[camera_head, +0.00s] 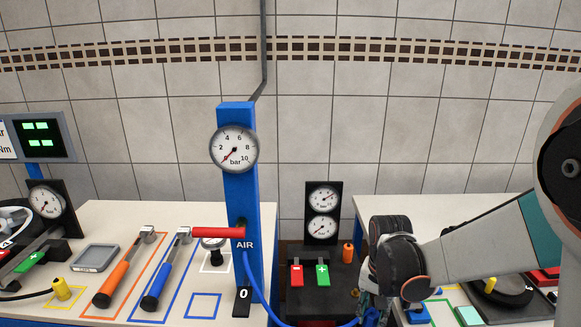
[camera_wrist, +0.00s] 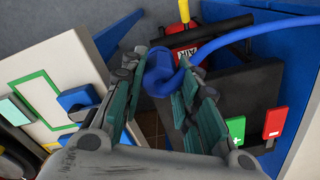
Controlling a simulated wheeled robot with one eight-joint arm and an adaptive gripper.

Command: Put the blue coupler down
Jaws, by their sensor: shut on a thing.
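The blue coupler (camera_wrist: 158,76) is between the fingertips of my gripper (camera_wrist: 163,92) in the wrist view, with the blue hose (camera_wrist: 225,38) running from it to the upper right. In the head view my gripper (camera_head: 368,303) is low, at the gap between the benches, and its fingers are partly hidden by my wrist. The coupler (camera_head: 373,317) shows there as a small blue patch at the lower edge. The hose (camera_head: 258,296) runs to it from the blue AIR post (camera_head: 238,185). The coupler is held clear of the benches.
The left bench (camera_head: 110,218) holds an orange-handled tool (camera_head: 119,281), a blue-handled tool (camera_head: 162,284) and an empty blue-outlined square (camera_head: 203,306). A dark unit with red (camera_head: 297,275) and green (camera_head: 322,273) buttons stands beside my gripper. The right bench (camera_head: 385,207) is crowded near my arm.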

